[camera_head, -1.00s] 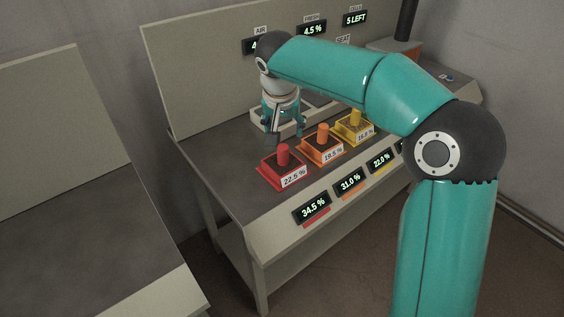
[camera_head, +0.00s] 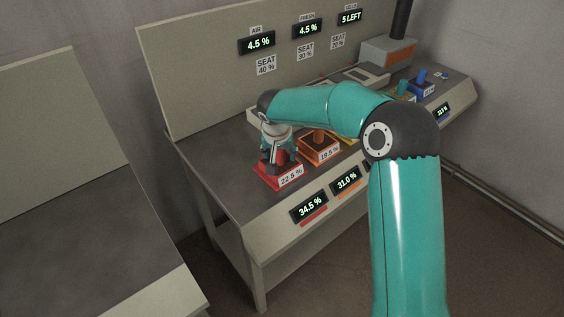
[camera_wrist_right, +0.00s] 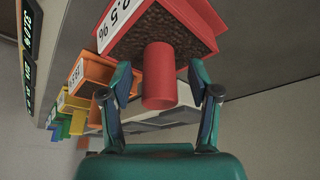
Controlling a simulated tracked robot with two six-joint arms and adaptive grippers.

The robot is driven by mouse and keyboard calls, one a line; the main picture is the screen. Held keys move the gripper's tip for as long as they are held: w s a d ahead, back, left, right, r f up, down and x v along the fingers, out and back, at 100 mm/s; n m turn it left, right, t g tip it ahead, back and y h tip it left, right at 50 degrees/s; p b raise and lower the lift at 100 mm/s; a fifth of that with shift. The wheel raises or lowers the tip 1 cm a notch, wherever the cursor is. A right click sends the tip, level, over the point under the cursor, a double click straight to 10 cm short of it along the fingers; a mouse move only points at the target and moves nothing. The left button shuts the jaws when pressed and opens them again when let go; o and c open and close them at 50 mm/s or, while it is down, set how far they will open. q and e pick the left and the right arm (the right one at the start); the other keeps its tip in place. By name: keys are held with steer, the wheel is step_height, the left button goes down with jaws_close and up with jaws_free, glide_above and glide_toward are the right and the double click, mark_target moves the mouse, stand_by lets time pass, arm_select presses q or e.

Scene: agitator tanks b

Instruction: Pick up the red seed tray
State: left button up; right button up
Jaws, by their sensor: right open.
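My right gripper (camera_head: 277,158) is over the tray, partly covering the post in the head view. In the right wrist view the gripper (camera_wrist_right: 160,85) is open, with one finger on each side of the post and gaps visible between them. My left gripper is not in view.
An orange tray (camera_head: 319,154) stands close to the right of the red one, with yellow, green and blue (camera_head: 423,88) trays further along. Displays line the sloped front edge. A grey box with a dark pipe (camera_head: 388,53) stands at the back right. The bench's left end is clear.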

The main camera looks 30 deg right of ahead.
steer(key=shift+f, duration=0.1)
jaws_close()
stand_by(0.5)
